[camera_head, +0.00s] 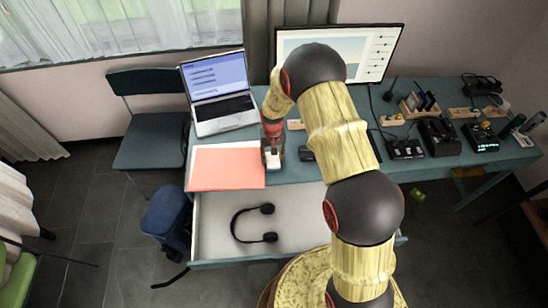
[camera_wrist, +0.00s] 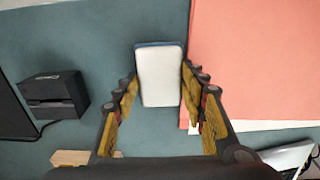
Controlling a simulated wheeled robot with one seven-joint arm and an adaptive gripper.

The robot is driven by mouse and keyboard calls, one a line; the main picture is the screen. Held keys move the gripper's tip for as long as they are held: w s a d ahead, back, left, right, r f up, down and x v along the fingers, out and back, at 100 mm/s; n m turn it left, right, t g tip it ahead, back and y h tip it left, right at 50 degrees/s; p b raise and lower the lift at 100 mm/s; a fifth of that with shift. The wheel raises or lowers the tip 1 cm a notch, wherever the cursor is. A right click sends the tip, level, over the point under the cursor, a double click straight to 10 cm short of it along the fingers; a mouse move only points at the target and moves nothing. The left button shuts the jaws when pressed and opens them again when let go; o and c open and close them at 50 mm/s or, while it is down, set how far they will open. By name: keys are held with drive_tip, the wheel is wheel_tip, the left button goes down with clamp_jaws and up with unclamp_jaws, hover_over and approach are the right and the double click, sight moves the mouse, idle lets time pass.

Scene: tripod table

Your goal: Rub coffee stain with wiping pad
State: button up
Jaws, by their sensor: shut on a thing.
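The wiping pad is a white block with a dark blue edge (camera_wrist: 159,78), seen in the middle of the wrist view. My gripper (camera_wrist: 159,92) is shut on it, with a yellow-padded finger on each side. In the head view my gripper (camera_head: 272,150) points down over the blue-green table (camera_head: 232,135), just right of a salmon-coloured folder. I cannot tell whether the pad touches the tabletop. No coffee stain shows in either view; the pad, gripper or arm may hide it.
The salmon folder (camera_head: 227,167) lies close beside the pad, with a laptop (camera_head: 220,100) behind it. A small black box (camera_wrist: 53,94) stands on the pad's other side. An open drawer (camera_head: 205,235) with headphones (camera_head: 253,223) juts out in front. Electronics crowd the table's right side.

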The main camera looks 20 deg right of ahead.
sight(285, 162)
drive_tip(key=shift+s+d, duration=0.25)
drive_tip(key=shift+d, duration=1)
drive_tip(key=shift+s+d, duration=0.25)
drive_tip(key=shift+d, duration=0.95)
drive_tip(key=shift+s+d, duration=0.25)
drive_tip(key=shift+d, duration=1)
drive_tip(key=shift+f, duration=0.15)
drive_tip(key=shift+w+a, duration=0.1)
drive_tip(key=shift+a, duration=1.1)
drive_tip(key=shift+w+a, duration=0.2)
drive_tip(key=shift+a, duration=0.65)
drive_tip(key=shift+w+a, duration=0.15)
drive_tip(key=shift+a, duration=0.75)
drive_tip(key=shift+w+a, duration=0.2)
drive_tip(key=shift+a, duration=0.65)
drive_tip(key=shift+r, duration=0.2)
drive_tip(key=shift+r+p, duration=1.55)
drive_tip(key=shift+r, duration=1.45)
drive_tip(key=shift+w, duration=0.1)
